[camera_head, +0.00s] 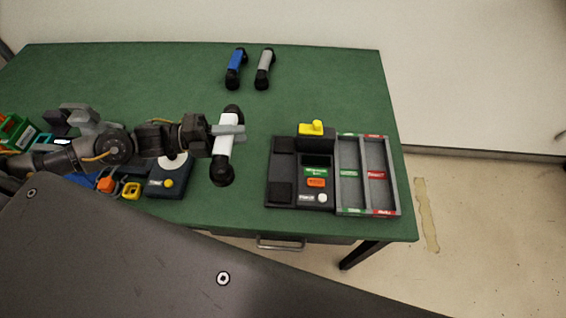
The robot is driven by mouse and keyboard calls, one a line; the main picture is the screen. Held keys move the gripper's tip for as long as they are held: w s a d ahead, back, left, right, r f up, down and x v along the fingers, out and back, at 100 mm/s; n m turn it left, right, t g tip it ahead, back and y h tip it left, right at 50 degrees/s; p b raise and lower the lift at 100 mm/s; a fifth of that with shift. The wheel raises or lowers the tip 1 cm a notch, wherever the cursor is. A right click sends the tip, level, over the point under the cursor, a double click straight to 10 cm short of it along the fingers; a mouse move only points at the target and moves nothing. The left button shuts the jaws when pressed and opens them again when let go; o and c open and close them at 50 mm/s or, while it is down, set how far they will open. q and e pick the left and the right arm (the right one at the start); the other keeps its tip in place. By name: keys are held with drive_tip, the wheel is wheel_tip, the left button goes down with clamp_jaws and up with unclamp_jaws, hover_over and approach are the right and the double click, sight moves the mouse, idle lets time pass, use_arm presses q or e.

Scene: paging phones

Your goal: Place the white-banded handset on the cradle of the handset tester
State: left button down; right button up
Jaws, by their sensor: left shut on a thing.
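The white-banded handset (223,158) is black at both ends with a white middle. It shows near the middle of the green table, just left of the tester. My left gripper (229,132) reaches in from the left and is shut on the white band, toward its far end. I cannot tell whether the handset touches the table. The handset tester (327,196) is a dark box with a small screen, coloured labels and a yellow part on top at the back. Its cradle (282,168), with two dark pads on the left side, is empty. My right gripper is not in view.
A blue-banded handset (236,68) and a grey-banded handset (265,68) lie at the back. A divided grey tray (348,185) adjoins the tester's right side. A dark device with a yellow knob (168,183) and coloured items crowd the left. The back right is clear.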

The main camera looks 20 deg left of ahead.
use_arm(q)
drive_tip(key=shift+s+a, duration=0.1)
drive_tip(key=shift+s, duration=0.05)
drive_tip(key=w+d+f+b, duration=0.6)
drive_tip(key=d+f, duration=0.3)
drive_tip(key=d, duration=0.2)
drive_tip(key=shift+w+d+b, duration=0.25)
drive_tip(key=shift+w+b, duration=0.1)
drive_tip(key=shift+w, duration=0.05)
drive_tip(key=f+b, duration=0.3)
drive_tip(key=f, duration=0.1)
drive_tip(key=shift+w+d+f, duration=0.1)
drive_tip(key=shift+w+d, duration=0.1)
drive_tip(key=shift+d, duration=0.1)
